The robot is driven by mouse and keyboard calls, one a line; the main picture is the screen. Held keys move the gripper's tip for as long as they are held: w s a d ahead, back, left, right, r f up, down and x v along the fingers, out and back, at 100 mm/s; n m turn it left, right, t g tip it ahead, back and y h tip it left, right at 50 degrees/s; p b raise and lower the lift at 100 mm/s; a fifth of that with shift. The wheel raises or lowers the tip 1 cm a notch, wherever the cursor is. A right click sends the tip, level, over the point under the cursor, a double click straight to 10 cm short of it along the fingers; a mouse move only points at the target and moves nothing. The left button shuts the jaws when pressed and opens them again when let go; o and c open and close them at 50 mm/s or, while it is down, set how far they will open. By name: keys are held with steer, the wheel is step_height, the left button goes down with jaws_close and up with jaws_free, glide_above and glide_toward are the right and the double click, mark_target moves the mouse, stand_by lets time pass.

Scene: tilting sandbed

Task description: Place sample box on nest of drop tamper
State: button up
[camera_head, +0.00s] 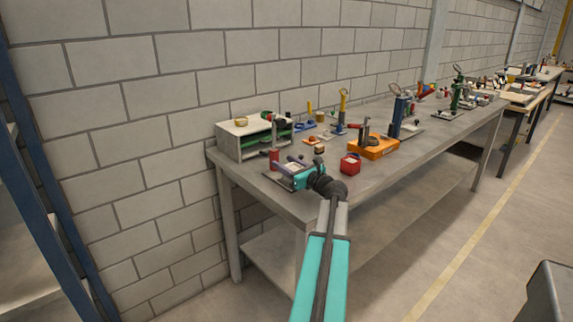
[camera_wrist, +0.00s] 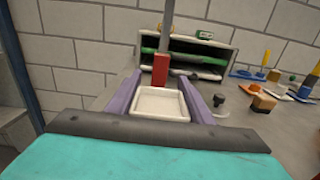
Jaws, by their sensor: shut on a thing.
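The sample box, a shallow pale square tray (camera_wrist: 160,104), sits between the two purple fingers of my gripper (camera_wrist: 161,92) in the wrist view. My gripper is shut on it. In the head view my gripper (camera_head: 291,172) is low over the near left end of the bench. The drop tamper, with a red weight (camera_wrist: 160,70) on a grey upright rod, stands just beyond the box. Its red weight also shows in the head view (camera_head: 273,158). The box hides the nest, so I cannot tell whether the box touches it.
A grey shelf unit (camera_head: 233,143) with green trays stands behind, against the block wall. A red box (camera_head: 350,164) and an orange tray (camera_head: 380,149) lie to the right on the bench (camera_head: 330,199). Several small tools stand farther back. The bench's front edge is close to my arm.

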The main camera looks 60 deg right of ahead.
steer(key=o, duration=1.2)
steer(key=shift+o, duration=0.2)
steer(key=shift+r, duration=0.15)
steer(key=b+v, duration=0.1)
steer(key=v, duration=1.1)
steer(key=shift+a, duration=0.1)
